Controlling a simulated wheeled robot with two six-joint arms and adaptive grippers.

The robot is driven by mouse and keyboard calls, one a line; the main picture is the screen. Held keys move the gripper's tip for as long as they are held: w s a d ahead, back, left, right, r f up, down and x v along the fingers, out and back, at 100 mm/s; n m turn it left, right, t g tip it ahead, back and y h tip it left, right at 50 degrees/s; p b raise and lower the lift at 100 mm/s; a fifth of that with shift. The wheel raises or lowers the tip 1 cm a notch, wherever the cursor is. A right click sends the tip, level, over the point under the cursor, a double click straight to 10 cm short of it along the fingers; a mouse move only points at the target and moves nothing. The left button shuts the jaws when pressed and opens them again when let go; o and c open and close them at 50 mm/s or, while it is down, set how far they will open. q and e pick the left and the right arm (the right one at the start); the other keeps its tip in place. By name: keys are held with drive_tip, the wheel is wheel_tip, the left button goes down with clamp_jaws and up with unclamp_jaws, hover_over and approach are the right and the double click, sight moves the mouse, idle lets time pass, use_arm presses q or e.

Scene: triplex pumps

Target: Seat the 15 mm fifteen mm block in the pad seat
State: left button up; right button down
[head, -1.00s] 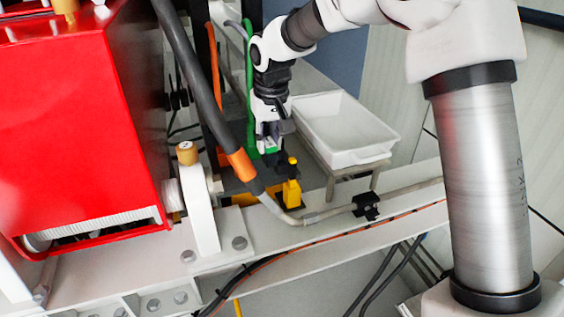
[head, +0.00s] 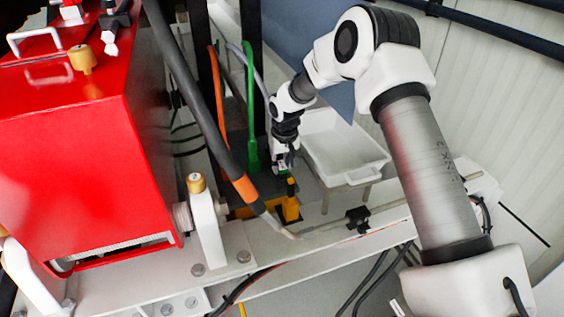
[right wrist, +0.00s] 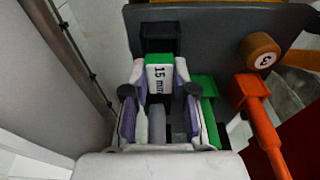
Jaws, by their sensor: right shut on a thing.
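In the right wrist view, the 15 mm block (right wrist: 159,76) is white with a green end and dark "15 mm" lettering. My right gripper (right wrist: 157,88) is shut on it, a finger on each side. A black box-like part (right wrist: 160,37) lies just beyond the block's green end; I cannot tell whether it is the pad seat or whether they touch. In the head view, my right gripper (head: 285,163) points down beside the green bar, just above the yellow part (head: 290,208). The block is too small to make out clearly there. My left gripper is not in view.
A white tray (head: 378,166) stands right of the gripper. A green upright bar (head: 251,120) and a thick grey hose with an orange band (head: 244,188) stand close on the left. The red pump housing (head: 70,160) fills the left. In the wrist view, an orange-red handle (right wrist: 256,110) is nearby.

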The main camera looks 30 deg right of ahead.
drive_tip(key=shift+a+f, duration=0.1)
drive_tip(key=shift+f, duration=0.05)
drive_tip(key=c, duration=0.9)
unclamp_jaws()
drive_tip(key=shift+c, duration=0.2)
